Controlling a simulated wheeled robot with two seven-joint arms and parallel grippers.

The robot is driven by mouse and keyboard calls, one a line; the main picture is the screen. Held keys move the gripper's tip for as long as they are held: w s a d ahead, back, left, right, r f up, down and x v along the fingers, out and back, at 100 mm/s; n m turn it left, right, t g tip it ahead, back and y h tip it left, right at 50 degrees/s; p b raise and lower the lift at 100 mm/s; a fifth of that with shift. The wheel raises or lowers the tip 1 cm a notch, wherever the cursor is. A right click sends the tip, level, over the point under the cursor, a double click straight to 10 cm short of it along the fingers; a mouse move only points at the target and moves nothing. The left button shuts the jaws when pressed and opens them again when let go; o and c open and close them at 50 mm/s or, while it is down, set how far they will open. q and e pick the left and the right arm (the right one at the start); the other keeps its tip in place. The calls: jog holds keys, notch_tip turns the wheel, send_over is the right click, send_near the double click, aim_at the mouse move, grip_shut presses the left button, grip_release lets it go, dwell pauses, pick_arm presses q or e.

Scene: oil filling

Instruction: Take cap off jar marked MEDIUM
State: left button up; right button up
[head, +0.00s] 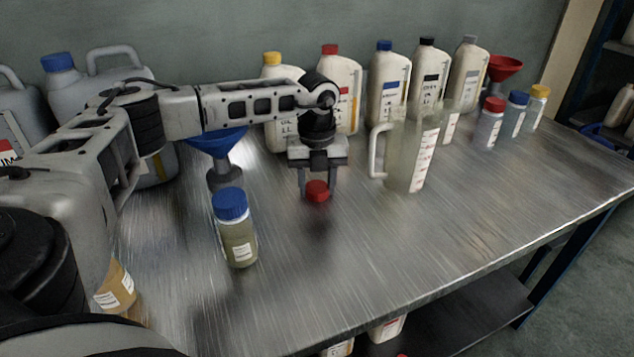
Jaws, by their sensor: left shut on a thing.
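My left gripper (318,183) points down over the middle of the table in the head view. It is shut on a red cap (317,191), with no jar under it. A dark shadow lies just below; I cannot tell whether the cap touches the table. A jar with a blue cap (235,232) and greenish contents stands upright to the left of the gripper. A jar with tan contents (116,287) stands at the lower left, its top hidden behind my arm. The jar labels are too small to read, so I cannot tell which is MEDIUM. My right gripper is out of view.
A clear measuring jug (408,160) stands just right of the gripper. Several white bottles line the back, including a red-capped one (342,92). A blue funnel (217,143) stands behind the blue-capped jar. Small capped jars (489,125) stand at right. The front right table is clear.

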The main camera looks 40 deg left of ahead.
aim_at(317, 186)
pick_arm(q)
jog(key=shift+f, duration=0.2)
jog(key=o, duration=1.1)
jog(key=shift+r, duration=0.1)
notch_tip(317, 186, up, 12)
jog(key=shift+r, duration=0.15)
